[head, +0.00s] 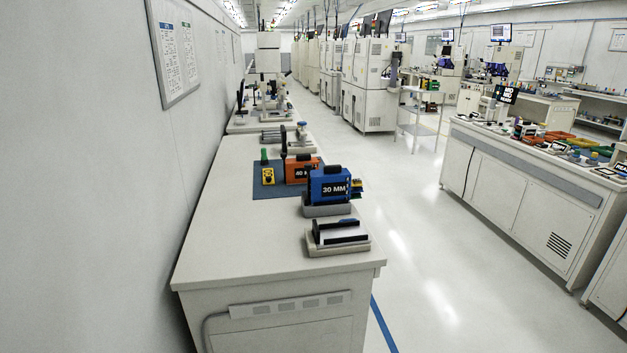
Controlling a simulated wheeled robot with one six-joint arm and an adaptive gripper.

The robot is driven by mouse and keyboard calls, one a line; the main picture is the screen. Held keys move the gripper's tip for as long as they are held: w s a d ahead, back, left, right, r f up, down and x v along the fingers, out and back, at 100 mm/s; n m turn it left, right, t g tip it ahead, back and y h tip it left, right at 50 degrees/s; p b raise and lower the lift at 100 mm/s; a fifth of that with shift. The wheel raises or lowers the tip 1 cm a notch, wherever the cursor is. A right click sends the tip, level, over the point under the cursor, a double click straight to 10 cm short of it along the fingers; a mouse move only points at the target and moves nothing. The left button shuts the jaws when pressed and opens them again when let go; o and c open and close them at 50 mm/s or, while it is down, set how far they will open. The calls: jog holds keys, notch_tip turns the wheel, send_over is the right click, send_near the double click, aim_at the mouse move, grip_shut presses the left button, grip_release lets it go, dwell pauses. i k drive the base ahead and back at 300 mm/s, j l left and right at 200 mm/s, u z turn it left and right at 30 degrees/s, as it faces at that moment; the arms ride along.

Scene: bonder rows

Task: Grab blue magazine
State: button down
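The blue magazine (329,187) is a box with a black label reading "30 MM". It stands upright on a grey base (327,210) near the right edge of the white bench (235,215). An orange magazine (299,171) marked "40 M…" stands just behind it to the left, partly hidden by it. My gripper is not in the head view.
In front of the blue magazine sits a low holder with black rails (338,238). A blue mat (268,190) with a yellow item (267,177) lies behind left. The bench's front left is bare. A wall is at left; the aisle floor (425,240) at right is clear.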

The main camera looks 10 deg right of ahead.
aim_at(333, 182)
jog(key=i+l, duration=0.15)
jog(key=l, duration=0.25)
jog(key=i+l+u, duration=0.15)
jog(key=l, duration=0.2)
jog(key=i+l, duration=0.2)
jog(key=l, duration=0.2)
jog(key=i+l+u, duration=0.15)
jog(key=l, duration=0.25)
jog(key=i+l, duration=0.15)
jog(key=l, duration=0.3)
jog(key=i+l+u, duration=0.15)
jog(key=l, duration=0.25)
jog(key=i+l, duration=0.1)
jog(key=l, duration=0.35)
jog(key=i+l+u, duration=0.15)
jog(key=l, duration=0.25)
